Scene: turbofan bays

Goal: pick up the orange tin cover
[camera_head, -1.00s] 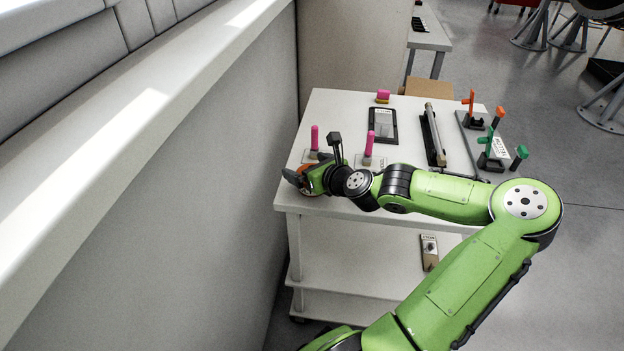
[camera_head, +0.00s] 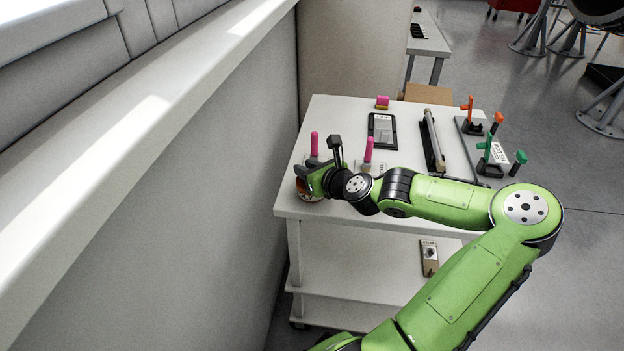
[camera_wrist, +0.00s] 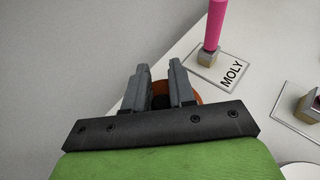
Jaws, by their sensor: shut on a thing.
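The orange tin cover (camera_head: 304,187) is at the near left corner of the white table, mostly hidden by my gripper (camera_head: 302,176). A small dark and pale patch with marks shows just below the orange; I cannot tell whether it belongs to the cover or a tin. In the wrist view, my gripper's two grey fingers (camera_wrist: 159,72) reach forward, and orange (camera_wrist: 188,98) shows between and beside them. My gripper is shut on the cover. I cannot tell whether the cover is clear of what lies under it.
A dark framed tray (camera_head: 382,130), a long bar in a holder (camera_head: 433,140) and orange and green handled stands (camera_head: 492,160) lie to the right. A grey wall is at the left.

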